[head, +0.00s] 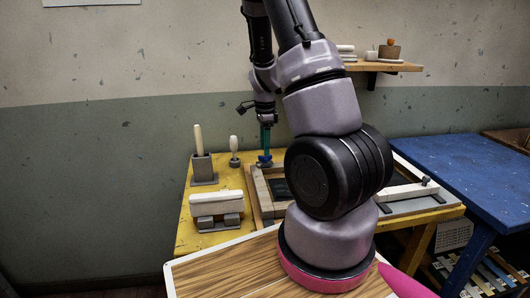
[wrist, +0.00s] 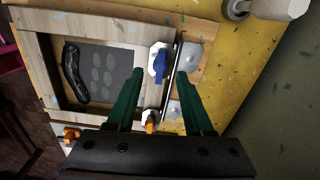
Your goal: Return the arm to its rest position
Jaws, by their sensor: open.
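My gripper (head: 265,142) hangs at the end of my arm, pointing down over the far left part of the screen frame. In the wrist view my gripper (wrist: 160,72) has its two green fingers wide apart with nothing held between them. The wooden screen frame (wrist: 98,22) lies below, around a dark grey panel with pale oval spots. A white clamp with a blue knob (wrist: 160,65) is on the frame's edge, showing between the fingers; whether they touch it I cannot tell. A clamp with an orange knob (wrist: 149,120) is nearer the gripper body. My arm hides much of the frame in the head view.
The yellow table (head: 197,240) also holds a grey holder with a wooden handle (head: 202,170), another handled tool (head: 234,152) and a white-topped block (head: 216,203). A blue table (head: 450,175) stands right. A shelf (head: 385,67) is on the wall behind my arm.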

